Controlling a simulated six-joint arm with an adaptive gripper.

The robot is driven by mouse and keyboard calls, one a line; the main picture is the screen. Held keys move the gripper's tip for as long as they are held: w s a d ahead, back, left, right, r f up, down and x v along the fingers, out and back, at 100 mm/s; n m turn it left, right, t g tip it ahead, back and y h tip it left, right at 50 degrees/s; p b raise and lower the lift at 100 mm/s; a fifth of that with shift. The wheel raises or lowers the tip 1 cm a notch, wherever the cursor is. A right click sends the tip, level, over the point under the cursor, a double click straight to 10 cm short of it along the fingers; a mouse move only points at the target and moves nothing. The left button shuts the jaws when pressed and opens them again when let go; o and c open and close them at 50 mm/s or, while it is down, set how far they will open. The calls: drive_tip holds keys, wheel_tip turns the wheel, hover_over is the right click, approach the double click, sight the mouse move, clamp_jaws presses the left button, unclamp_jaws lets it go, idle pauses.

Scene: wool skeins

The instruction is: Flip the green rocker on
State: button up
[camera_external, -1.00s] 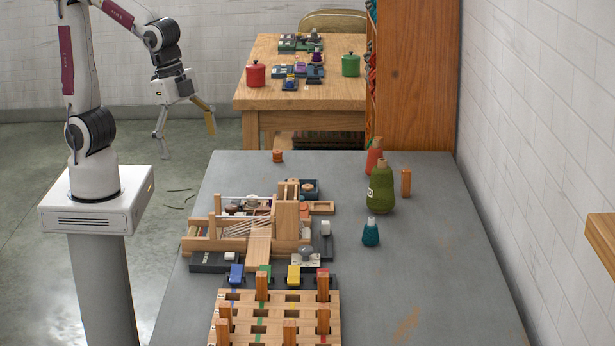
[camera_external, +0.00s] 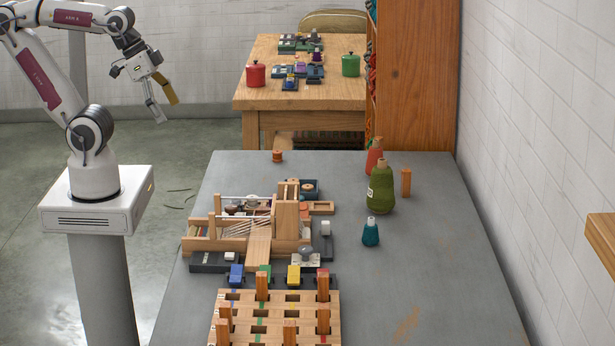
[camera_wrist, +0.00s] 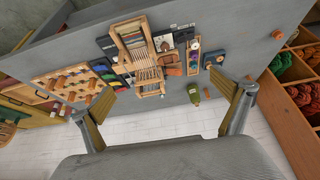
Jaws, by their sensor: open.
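The green rocker (camera_external: 265,269) sits in a row with a blue rocker (camera_external: 236,272), a yellow rocker (camera_external: 293,273) and a red one (camera_external: 322,274) on the grey table. An upright wooden peg hides part of the green rocker. Its on or off position is too small to tell. In the wrist view the rocker row shows at left, with the green one (camera_wrist: 108,76) small there. My gripper (camera_external: 167,111) is open and empty, high up left of the table and well apart from the rockers. Its spread fingers also show in the wrist view (camera_wrist: 165,104).
A slotted wooden board (camera_external: 276,309) with upright pegs stands right in front of the rockers. A wooden loom (camera_external: 258,240) stands behind them. An olive cone (camera_external: 380,188) and a teal one (camera_external: 370,232) stand to the right. The table's right front is clear.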

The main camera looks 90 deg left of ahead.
drive_tip(key=shift+a+r, duration=0.15)
drive_tip(key=shift+a, duration=0.25)
